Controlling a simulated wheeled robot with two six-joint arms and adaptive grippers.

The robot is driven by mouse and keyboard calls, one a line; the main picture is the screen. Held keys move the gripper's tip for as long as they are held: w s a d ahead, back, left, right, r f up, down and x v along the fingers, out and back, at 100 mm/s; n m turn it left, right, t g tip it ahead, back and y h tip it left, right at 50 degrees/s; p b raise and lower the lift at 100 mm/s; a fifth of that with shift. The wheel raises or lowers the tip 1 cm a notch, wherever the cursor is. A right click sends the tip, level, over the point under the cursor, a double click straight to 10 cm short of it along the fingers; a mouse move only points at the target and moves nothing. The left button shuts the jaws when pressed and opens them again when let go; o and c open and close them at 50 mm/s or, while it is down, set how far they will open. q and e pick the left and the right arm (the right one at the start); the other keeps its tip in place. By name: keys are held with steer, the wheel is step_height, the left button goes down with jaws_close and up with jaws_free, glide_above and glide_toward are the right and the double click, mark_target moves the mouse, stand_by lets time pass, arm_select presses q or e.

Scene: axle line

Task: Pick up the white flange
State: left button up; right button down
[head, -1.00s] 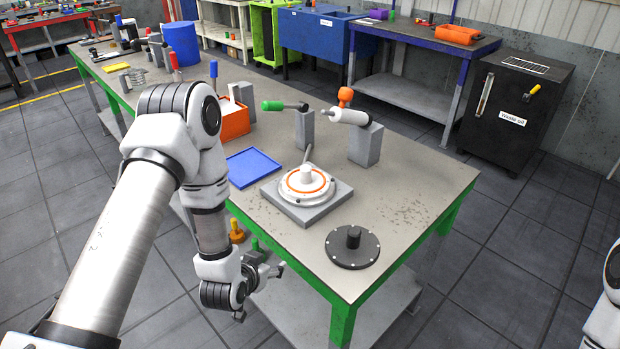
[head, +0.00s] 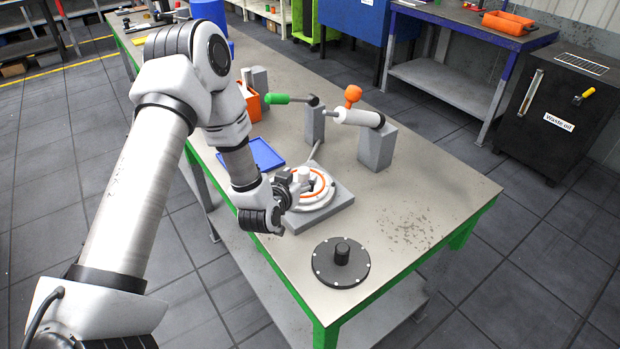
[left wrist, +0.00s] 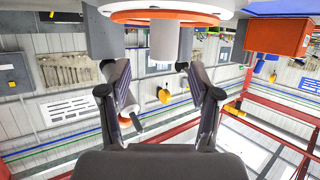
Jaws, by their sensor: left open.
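The white flange (head: 322,192) is a round disc with an orange ring and a raised central hub, lying on a square grey plate (head: 335,206) on the bench. My left gripper (head: 297,183) is at the flange's near left side, partly covering it in the head view. In the left wrist view, upside down, the flange's hub (left wrist: 165,42) lies ahead, roughly between the two open fingers of my left gripper (left wrist: 160,80). The fingers hold nothing. I cannot tell whether a fingertip touches the hub. My right gripper is not in view.
A black round flange (head: 341,263) lies in front of the plate. A blue tray (head: 262,154) is behind my left gripper. Grey stands hold a green-handled tool (head: 278,99) and a white cylinder (head: 357,117) with an orange knob.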

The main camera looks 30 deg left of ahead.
mark_target(302, 171)
arm_select(q)
steer(key=shift+w+a+f+p, duration=0.1)
steer(key=shift+w+a+p, duration=0.2)
steer(key=shift+w+p, duration=0.25)
steer(key=shift+w+a+p, duration=0.3)
steer(key=shift+w+p, duration=0.1)
steer(key=shift+w, duration=0.15)
steer(key=w+f, duration=0.2)
steer(key=w, duration=0.1)
steer(key=shift+s+r, duration=0.15)
steer(key=shift+s+a+r, duration=0.1)
steer(key=shift+s+r, duration=0.05)
steer(key=shift+s, duration=0.1)
steer(key=c, duration=1)
jaws_close()
steer(key=shift+w, duration=0.15)
steer(key=shift+r, duration=0.1)
